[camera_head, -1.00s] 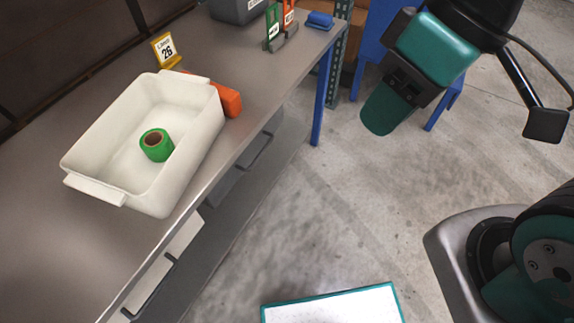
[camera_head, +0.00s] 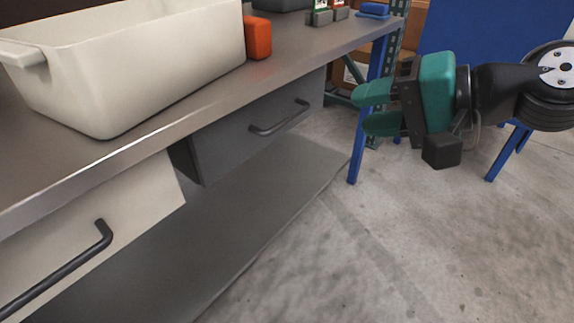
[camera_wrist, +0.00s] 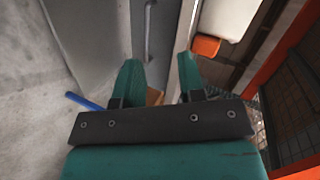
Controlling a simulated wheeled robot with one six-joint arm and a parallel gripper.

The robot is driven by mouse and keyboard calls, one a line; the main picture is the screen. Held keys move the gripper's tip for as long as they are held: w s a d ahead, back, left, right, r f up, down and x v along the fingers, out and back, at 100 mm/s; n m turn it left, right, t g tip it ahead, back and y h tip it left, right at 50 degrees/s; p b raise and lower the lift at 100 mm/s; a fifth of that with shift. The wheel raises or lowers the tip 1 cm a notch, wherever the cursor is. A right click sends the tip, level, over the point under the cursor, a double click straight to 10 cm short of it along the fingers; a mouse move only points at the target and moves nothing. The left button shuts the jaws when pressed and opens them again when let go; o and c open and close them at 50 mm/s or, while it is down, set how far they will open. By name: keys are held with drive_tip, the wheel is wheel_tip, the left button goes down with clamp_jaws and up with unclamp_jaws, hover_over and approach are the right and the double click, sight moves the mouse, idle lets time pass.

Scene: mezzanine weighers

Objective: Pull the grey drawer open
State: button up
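The grey drawer (camera_head: 235,136) hangs under the bench top, its front close below the bench edge. A dark bar handle (camera_head: 280,118) runs across its front. My gripper (camera_head: 367,109) is to the right of the drawer, its fingers pointing left towards the bench, with clear air between it and the handle. In the wrist view my gripper (camera_wrist: 158,75) is open and empty, its two green fingers apart. The handle (camera_wrist: 149,32) shows ahead, upright in that picture, in line with the gap between the fingers. The fingers do not touch it.
A white drawer (camera_head: 125,215) hangs left of the grey one. A white tote (camera_head: 150,65) and an orange block (camera_head: 257,38) stand on the bench top (camera_head: 215,92). A blue bench leg (camera_head: 366,135) stands behind my gripper. The floor in front is clear.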

drive_tip(key=w+d+f+m+t+b, duration=0.2)
drive_tip(key=w+f+m+t+b, duration=0.1)
drive_tip(key=f+b, duration=0.35)
drive_tip(key=m+p, duration=0.1)
drive_tip(key=p, duration=0.9)
approach(289, 121)
drive_tip(key=shift+y, duration=0.3)
drive_tip(key=x, duration=1)
drive_tip(key=shift+w+a+f, duration=0.15)
drive_tip(key=shift+w+f, duration=0.1)
drive_tip(key=shift+f, duration=0.05)
clamp_jaws()
